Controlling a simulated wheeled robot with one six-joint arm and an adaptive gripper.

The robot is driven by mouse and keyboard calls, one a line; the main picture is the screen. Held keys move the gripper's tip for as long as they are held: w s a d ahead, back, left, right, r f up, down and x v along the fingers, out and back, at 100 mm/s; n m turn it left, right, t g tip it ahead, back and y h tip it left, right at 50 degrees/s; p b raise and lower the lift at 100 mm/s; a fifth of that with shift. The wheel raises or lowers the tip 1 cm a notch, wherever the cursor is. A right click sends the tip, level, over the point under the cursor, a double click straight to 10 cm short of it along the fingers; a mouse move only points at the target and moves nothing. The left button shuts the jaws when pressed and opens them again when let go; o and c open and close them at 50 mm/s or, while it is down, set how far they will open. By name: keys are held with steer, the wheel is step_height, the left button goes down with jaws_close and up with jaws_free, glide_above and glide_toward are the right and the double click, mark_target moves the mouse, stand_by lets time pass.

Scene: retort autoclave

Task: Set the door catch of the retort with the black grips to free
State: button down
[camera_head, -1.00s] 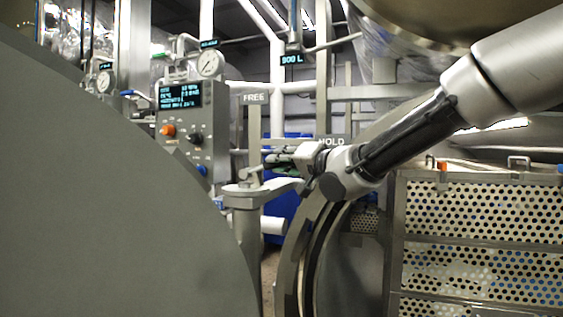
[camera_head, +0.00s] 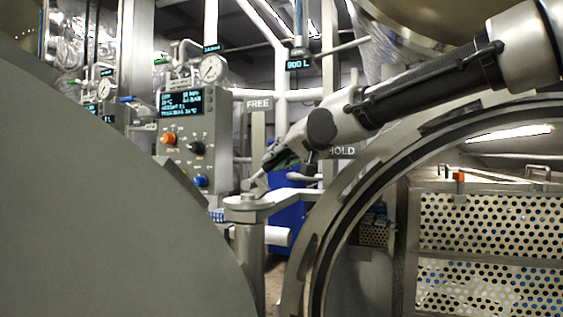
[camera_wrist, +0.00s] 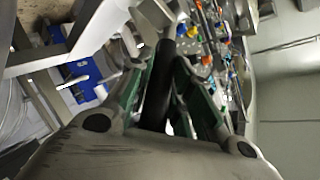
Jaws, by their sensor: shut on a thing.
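The retort's door catch stands on a grey post (camera_head: 247,215) between the large grey door (camera_head: 100,200) and the round retort mouth (camera_head: 318,235). A FREE sign (camera_head: 258,104) stands behind it and a HOLD sign (camera_head: 342,151) is to the right. My gripper (camera_head: 272,160) is just above and right of the post top, at the catch's lever (camera_head: 258,187). In the wrist view, the black grip (camera_wrist: 158,92) of the lever lies between the green-padded fingers, which are shut on it. In the head view the gripper mostly hides this grip.
A control panel (camera_head: 184,135) with a lit screen, knobs and a gauge (camera_head: 212,69) stands behind the door. A perforated basket (camera_head: 490,240) is at the right. A blue container (camera_head: 287,215) is behind the post. The door and retort rim closely flank the catch.

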steer(key=shift+w+a+r+n+g+h, duration=0.35)
steer(key=shift+a+r+n+g+h, duration=0.15)
steer(key=shift+a+r+g+h, duration=0.35)
steer(key=a+h, duration=0.1)
steer(key=w+a+r+n+g+h, duration=0.1)
steer(key=shift+a+r+h, duration=0.2)
steer(key=shift+a+h, duration=0.15)
steer(key=shift+w+a+r+n+g+h, duration=0.1)
steer(key=shift+w+a+n+g+h, duration=0.15)
steer(key=shift+a+h, duration=0.3)
steer(key=shift+w+a+r+n+g+h, duration=0.15)
steer(key=shift+a+g+h, duration=0.25)
steer(key=shift+a+h, duration=0.2)
steer(key=shift+w+a+r+n+g+h, duration=0.1)
steer(key=shift+w+a+g+h, duration=0.15)
steer(key=shift+a+h, duration=0.3)
steer(key=c, duration=1.3)
jaws_free()
steer(key=v, duration=1.2)
